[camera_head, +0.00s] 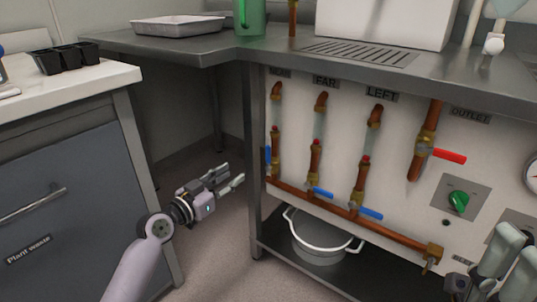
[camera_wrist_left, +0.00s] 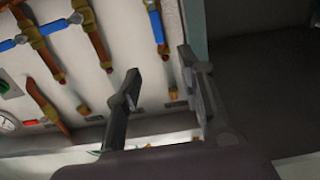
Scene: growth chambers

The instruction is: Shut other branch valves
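Branch pipes on the white panel carry blue-handled valves. The leftmost blue handle (camera_head: 268,155) stands upright along its pipe. The blue handle under the FAR label (camera_head: 320,192) and the blue handle under the LEFT label (camera_head: 370,213) lie crosswise, pointing right. The outlet's red handle (camera_head: 449,156) also points right across its pipe. My left gripper (camera_head: 232,174) is open and empty, left of the panel and apart from the valves. Its spread fingers (camera_wrist_left: 160,95) show in the left wrist view. My right gripper (camera_head: 512,262) is at the lower right; its opening is unclear.
A steel table (camera_head: 215,50) overhangs the panel, with its leg (camera_head: 252,160) beside the leftmost valve. A white pot (camera_head: 318,245) stands on the lower shelf. A grey cabinet (camera_head: 75,180) is at the left. A green knob (camera_head: 458,201) sits right of the valves.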

